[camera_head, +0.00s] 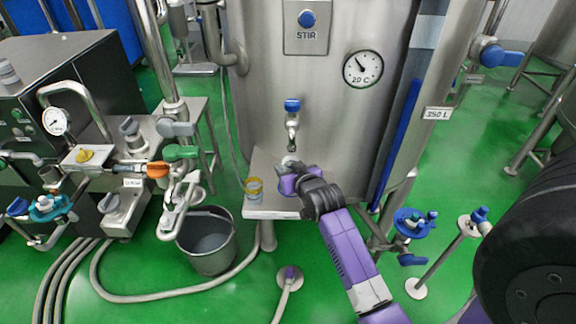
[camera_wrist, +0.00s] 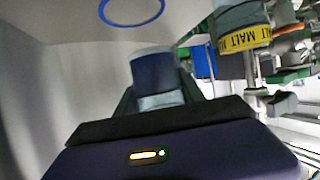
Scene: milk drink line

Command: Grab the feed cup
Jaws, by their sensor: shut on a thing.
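My gripper (camera_head: 286,174) is at the small steel shelf in front of the large tank, below the tank's blue-handled tap. In the wrist view my gripper (camera_wrist: 160,100) is shut on a small cup with a dark, bluish side and a paler band, which I take to be the feed cup (camera_wrist: 153,72). In the head view only a pale bit of the cup (camera_head: 289,160) shows past the gripper, and the rest is hidden. I cannot tell whether the cup still touches the shelf.
A jar with a yellow MALT label (camera_wrist: 245,38) stands on the shelf (camera_head: 272,209), left of my gripper in the head view (camera_head: 253,189). The tap (camera_head: 292,122) hangs just above. A blue ring (camera_wrist: 132,10) shows in the wrist view. A bucket (camera_head: 208,243) stands below left.

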